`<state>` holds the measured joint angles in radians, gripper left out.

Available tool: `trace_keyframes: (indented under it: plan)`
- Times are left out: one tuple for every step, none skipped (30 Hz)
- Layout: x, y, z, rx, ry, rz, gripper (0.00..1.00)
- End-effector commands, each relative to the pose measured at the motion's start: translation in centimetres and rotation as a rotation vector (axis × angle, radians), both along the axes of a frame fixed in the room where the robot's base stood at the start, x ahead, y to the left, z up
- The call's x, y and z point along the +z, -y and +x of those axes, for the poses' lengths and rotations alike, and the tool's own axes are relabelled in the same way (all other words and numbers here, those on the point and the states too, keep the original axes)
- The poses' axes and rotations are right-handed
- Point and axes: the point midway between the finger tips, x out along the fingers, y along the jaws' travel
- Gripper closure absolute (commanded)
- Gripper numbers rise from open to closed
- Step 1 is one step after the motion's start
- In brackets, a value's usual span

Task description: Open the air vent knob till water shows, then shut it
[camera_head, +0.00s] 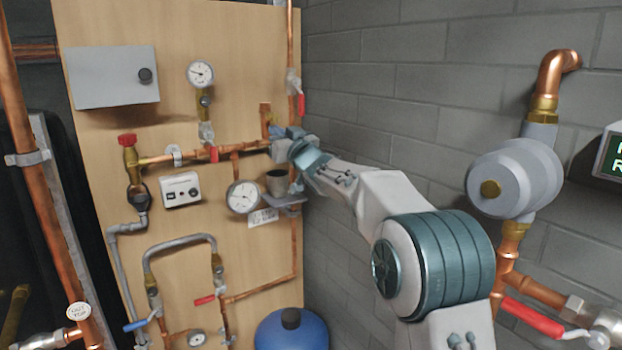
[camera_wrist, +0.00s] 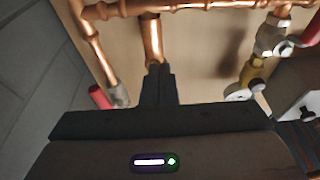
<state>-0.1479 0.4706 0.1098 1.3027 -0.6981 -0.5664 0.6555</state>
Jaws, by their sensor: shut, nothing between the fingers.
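A short copper stub with a brass fitting (camera_head: 265,114) rises from the horizontal copper pipe on the wooden board. In the wrist view the stub (camera_wrist: 152,38) runs down to my fingers. I cannot make out the air vent knob; my fingers and wrist cover that area. My gripper (camera_head: 280,142) is shut and empty beside the stub; its fingers (camera_wrist: 157,82) overlap the stub's end, and I cannot tell if they touch. A grey-brown cup (camera_head: 277,185) stands on a small shelf (camera_head: 288,200) below the gripper. I see no water.
A red-handled valve (camera_head: 301,103) is on the vertical pipe just right of my gripper. Left are a pressure gauge (camera_head: 200,74), a grey box (camera_head: 112,78) and a white controller (camera_head: 181,190). A block wall (camera_head: 400,100) stands close on the right.

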Motion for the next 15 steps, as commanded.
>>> trace_keyframes:
  plan:
    - [-0.1, 0.3, -0.2, -0.002, 0.000, 0.000, 1.00]
    - [-0.1, 0.5, -0.4, -0.002, 0.000, 0.000, 1.00]
    - [-0.2, 0.7, -0.8, -0.003, 0.001, 0.000, 1.00]
    - [-0.3, 1.0, -1.0, -0.004, -0.001, 0.001, 1.00]
    - [-0.3, 1.2, -1.4, -0.004, -0.001, 0.000, 1.00]
    - [-0.3, 1.5, -1.8, -0.004, -0.001, -0.001, 1.00]
    - [-0.3, 1.7, -2.0, -0.005, -0.002, -0.001, 1.00]
    - [-0.3, 1.9, -2.4, -0.004, -0.002, -0.001, 1.00]
    - [-0.3, 2.1, -2.8, -0.004, -0.001, -0.002, 1.00]
    - [-0.4, 2.3, -3.0, -0.004, -0.002, -0.002, 1.00]
    - [-0.4, 2.5, -3.4, -0.005, -0.002, -0.002, 1.00]
    - [-0.3, 2.8, -3.7, -0.005, -0.003, -0.001, 1.00]
    - [-0.3, 3.0, -4.0, -0.004, -0.002, -0.002, 1.00]
    - [-0.3, 3.1, -4.2, -0.004, -0.003, -0.001, 1.00]
    - [-0.3, 3.2, -4.5, -0.003, -0.003, -0.001, 1.00]
